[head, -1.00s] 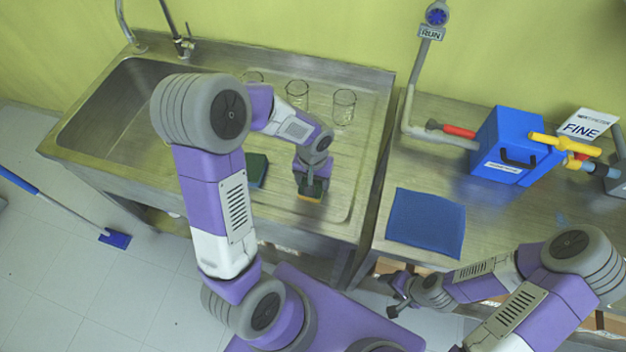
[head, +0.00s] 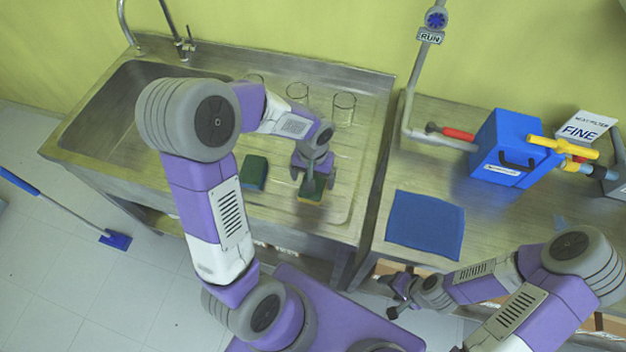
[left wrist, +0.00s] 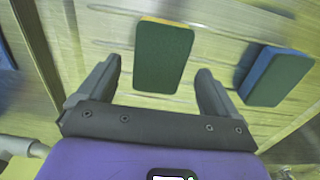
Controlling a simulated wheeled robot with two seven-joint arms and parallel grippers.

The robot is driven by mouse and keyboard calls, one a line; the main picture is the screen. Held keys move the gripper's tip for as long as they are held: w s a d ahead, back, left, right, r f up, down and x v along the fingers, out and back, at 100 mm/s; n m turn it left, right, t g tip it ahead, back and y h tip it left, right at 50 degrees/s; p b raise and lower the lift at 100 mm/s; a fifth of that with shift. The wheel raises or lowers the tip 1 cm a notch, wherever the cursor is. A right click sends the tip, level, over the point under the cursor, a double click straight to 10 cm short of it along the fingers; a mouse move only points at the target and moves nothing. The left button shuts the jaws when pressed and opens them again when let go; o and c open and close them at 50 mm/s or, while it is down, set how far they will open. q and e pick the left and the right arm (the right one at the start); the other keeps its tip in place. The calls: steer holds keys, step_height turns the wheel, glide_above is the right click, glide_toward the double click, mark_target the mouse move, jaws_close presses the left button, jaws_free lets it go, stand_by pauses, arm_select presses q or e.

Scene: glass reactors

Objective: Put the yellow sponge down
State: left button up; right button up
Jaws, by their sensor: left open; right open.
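The yellow sponge (head: 310,194), with a dark green top, lies on the ribbed drainboard (head: 345,190) of the steel sink unit. In the left wrist view the yellow sponge (left wrist: 164,58) sits between the spread fingers of my left gripper (left wrist: 158,72), with a gap on each side. In the head view my left gripper (head: 313,178) is open just over the sponge and partly hides it. My right gripper (head: 393,300) is open and empty, low in front of the right-hand bench.
A second sponge, blue with a green top (head: 254,172), lies left of the yellow one and shows in the left wrist view (left wrist: 275,77). Several glass beakers (head: 344,108) stand behind. A blue mat (head: 426,224) and a blue box (head: 505,148) are on the right bench.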

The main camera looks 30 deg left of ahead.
arm_select(q)
step_height(320, 180, up, 9)
steer(key=p, duration=0.1)
arm_select(e)
steer(key=shift+r, duration=0.85)
arm_select(q)
steer(key=shift+f, duration=0.15)
